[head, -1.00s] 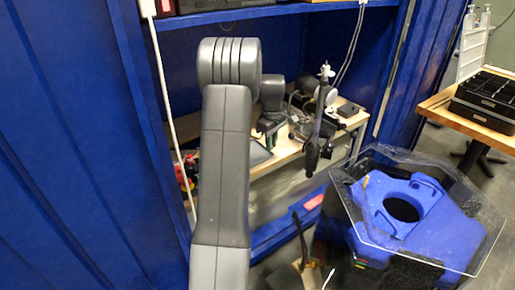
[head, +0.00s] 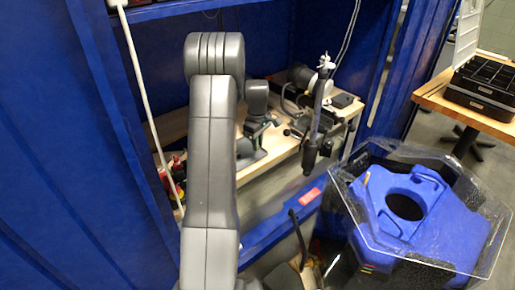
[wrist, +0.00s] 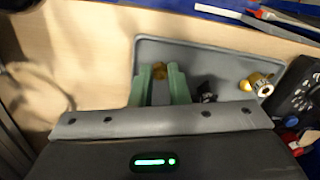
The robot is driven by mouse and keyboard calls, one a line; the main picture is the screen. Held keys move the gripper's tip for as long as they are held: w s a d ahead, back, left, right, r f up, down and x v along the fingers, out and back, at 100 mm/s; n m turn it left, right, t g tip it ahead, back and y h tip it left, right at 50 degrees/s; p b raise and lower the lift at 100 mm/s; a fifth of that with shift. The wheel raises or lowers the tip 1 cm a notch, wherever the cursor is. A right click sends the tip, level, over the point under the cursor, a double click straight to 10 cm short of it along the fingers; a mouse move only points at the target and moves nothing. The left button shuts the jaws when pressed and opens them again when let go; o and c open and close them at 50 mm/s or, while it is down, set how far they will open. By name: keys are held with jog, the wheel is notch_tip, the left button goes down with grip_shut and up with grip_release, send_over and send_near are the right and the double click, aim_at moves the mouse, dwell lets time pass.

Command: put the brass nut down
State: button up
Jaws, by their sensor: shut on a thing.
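A second brass-and-metal fitting (wrist: 261,86) lies in the tray to the right.
A small dark item (wrist: 207,91) is in the tray between gripper and fitting. A black device (wrist: 297,92) stands right of the tray. The wooden bench (head: 273,162) holds several things, including an upright dark tool (head: 318,115).

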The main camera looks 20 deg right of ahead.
jog(key=shift+f, duration=1.3)
jog(key=shift+f, duration=0.15)
jog(key=o, duration=0.5)
notch_tip(320, 180, up, 12)
jog(key=shift+r+p, duration=0.2)
jog(key=shift+p, duration=0.1)
jog(key=shift+f, duration=0.15)
